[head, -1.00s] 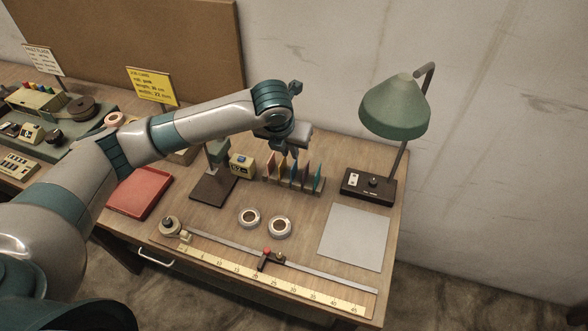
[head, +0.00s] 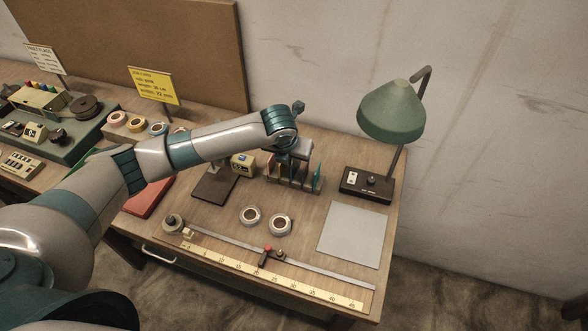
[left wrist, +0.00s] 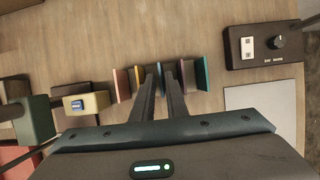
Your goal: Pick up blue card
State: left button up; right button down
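The card rack (head: 298,187) stands near the back of the table, holding several upright cards. The teal card (head: 317,171) is at its right end; it also shows in the left wrist view (left wrist: 201,75). My left gripper (left wrist: 163,82) points down over the rack with its two fingers apart. A thin bluish edge, seemingly the blue card (left wrist: 161,70), shows between the fingers, mostly hidden by them. My right gripper is not in view.
A green lamp (head: 392,112) on a dark base (head: 367,184) stands right of the rack. A small yellow box (head: 243,166) is to the left. Two tape rolls (head: 265,221), a grey sheet (head: 353,235) and a ruler (head: 270,273) lie in front. A red tray (head: 150,198) is partly hidden.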

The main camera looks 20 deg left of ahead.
aim_at(294, 171)
pick_arm(q)
jog(key=x, duration=0.1)
jog(key=p+x, duration=0.1)
jog(key=shift+s+f, duration=0.1)
jog(key=shift+f, duration=0.35)
jog(key=shift+w+f, duration=0.25)
jog(key=shift+f, duration=0.3)
jog(key=shift+c, duration=0.7)
grip_shut()
jog(key=shift+r, duration=0.2)
